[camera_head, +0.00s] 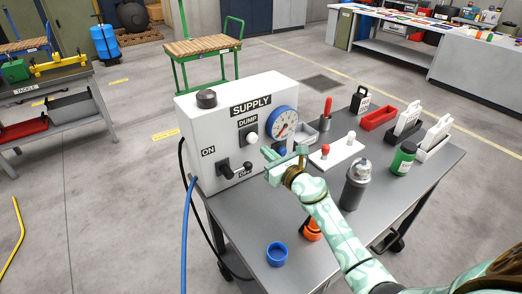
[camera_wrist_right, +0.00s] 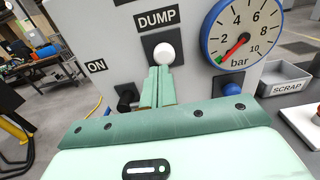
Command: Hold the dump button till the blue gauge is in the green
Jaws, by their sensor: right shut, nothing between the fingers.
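The white dump button (camera_head: 251,138) sits on a dark plate under the DUMP label on the supply box (camera_head: 205,130). In the wrist view the button (camera_wrist_right: 167,54) is a round white knob. My right gripper (camera_head: 267,153) is shut and empty; its fingertips (camera_wrist_right: 161,71) are just below and in front of the button. I cannot tell whether they touch it. The blue-rimmed gauge (camera_head: 284,123) is right of the button. In the wrist view, the gauge (camera_wrist_right: 238,35) shows a red needle toward the lower left, near a green mark at the low end. My left gripper is out of view.
An ON/OFF lever (camera_head: 225,168) is left of the button. A blue knob (camera_wrist_right: 226,83) sits below the gauge. The grey table also holds a grey bottle (camera_head: 356,182), a green bottle (camera_head: 403,158), a red tray (camera_head: 377,117) and a blue ring (camera_head: 277,253).

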